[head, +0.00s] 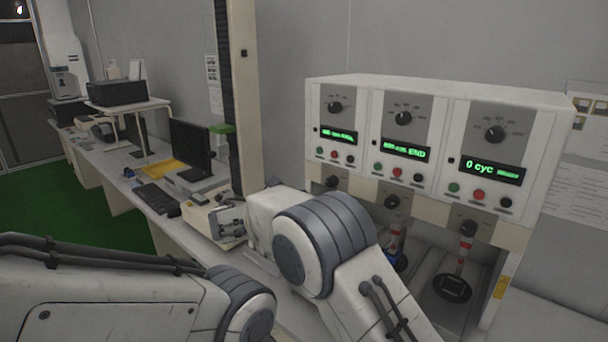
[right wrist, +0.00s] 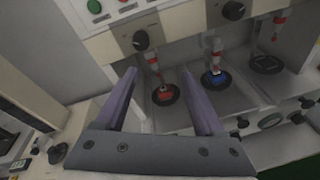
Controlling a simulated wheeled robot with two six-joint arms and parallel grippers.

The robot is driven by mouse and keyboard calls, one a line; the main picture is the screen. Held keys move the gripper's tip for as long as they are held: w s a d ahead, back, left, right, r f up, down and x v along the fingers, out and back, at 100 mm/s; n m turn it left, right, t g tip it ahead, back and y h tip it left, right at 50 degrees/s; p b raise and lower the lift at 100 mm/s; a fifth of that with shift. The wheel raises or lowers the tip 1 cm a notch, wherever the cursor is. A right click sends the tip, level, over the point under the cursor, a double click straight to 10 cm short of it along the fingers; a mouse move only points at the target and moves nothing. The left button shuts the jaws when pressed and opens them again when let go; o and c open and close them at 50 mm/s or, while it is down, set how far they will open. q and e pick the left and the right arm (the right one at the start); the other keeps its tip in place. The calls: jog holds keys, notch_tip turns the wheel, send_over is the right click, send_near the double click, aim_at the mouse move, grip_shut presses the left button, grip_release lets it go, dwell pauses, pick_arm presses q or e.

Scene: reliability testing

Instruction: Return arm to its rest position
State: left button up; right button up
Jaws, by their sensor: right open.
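My right arm (head: 325,240) reaches in from the lower right of the head view, and its bulky joint covers the left bay of the tester. My right gripper (right wrist: 159,75) is open in the right wrist view, its two purple-grey fingers apart with nothing between them. It is in front of the white test machine (head: 555,150). Beyond the fingertips, a red item (right wrist: 165,90) sits on a round black pad under a plunger. My left arm (head: 110,305) lies along the lower left of the head view; its gripper is out of view.
A blue item (right wrist: 215,77) sits on the middle pad; the right pad (head: 452,286) looks empty. The displays glow green, the right one reading "0 cyc". A monitor (head: 190,147), keyboard (head: 157,198) and yellow tray (head: 164,168) stand on the desk at left, beside a tall post (head: 244,100).

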jog(key=s+d+f+m+g+y, duration=0.1)
jog(key=s+f+m+g+y, duration=0.1)
jog(key=s, duration=1.2)
jog(key=s+d+f+m+g+y, duration=0.2)
jog(key=s+m+g+y, duration=0.3)
jog(key=s, duration=1)
jog(key=s+d+f+m+g+y, duration=0.2)
jog(key=s+f+m+g+y, duration=0.2)
jog(key=s+m, duration=0.4)
jog(key=s, duration=0.6)
jog(key=shift+s+m+y, duration=0.3)
jog(key=shift+s+m, duration=0.1)
